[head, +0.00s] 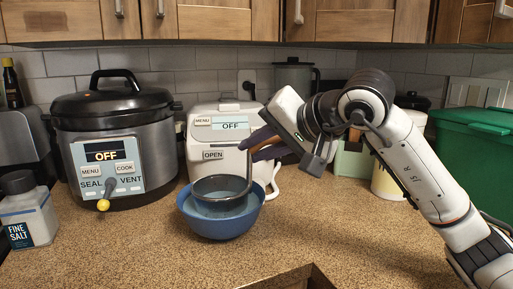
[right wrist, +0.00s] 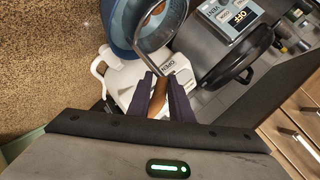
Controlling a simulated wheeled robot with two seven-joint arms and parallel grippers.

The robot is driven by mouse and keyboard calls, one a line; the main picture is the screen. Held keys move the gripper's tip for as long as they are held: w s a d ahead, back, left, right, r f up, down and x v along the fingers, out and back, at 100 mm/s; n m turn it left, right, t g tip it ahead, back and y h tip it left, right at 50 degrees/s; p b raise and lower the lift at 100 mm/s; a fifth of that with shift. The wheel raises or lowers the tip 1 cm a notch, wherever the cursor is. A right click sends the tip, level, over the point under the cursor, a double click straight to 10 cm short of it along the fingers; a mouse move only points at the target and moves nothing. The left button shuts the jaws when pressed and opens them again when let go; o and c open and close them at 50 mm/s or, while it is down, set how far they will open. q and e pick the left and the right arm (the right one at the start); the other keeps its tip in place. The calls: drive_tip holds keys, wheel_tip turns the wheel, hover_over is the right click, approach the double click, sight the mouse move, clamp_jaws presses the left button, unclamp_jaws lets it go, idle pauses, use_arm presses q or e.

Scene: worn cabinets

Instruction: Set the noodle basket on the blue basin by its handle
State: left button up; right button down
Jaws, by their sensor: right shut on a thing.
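The noodle basket (head: 222,196) has a dark round rim and an upright handle on its right side. It shows at or just above the opening of the blue basin (head: 222,226); I cannot tell whether it touches the basin. The basin stands on the counter in front of the white cooker. My right gripper (head: 262,145) is shut on the basket's handle near its top. In the right wrist view, the dark fingers (right wrist: 160,88) close on the handle, with the basket (right wrist: 158,38) and the basin (right wrist: 120,32) beyond. My left gripper is not in view.
A black and grey pressure cooker (head: 118,140) stands left, with a salt bottle (head: 27,212) in front. The white cooker (head: 215,135) is close behind the basin. A green bin (head: 475,145) is at right. The counter's front middle is clear, with a sink edge (head: 285,278) at the bottom.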

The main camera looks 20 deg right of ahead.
drive_tip(key=shift+f, duration=0.2)
drive_tip(key=c, duration=1.6)
unclamp_jaws()
drive_tip(key=shift+r, duration=0.15)
drive_tip(key=v, duration=1.2)
drive_tip(key=shift+r+p, duration=0.4)
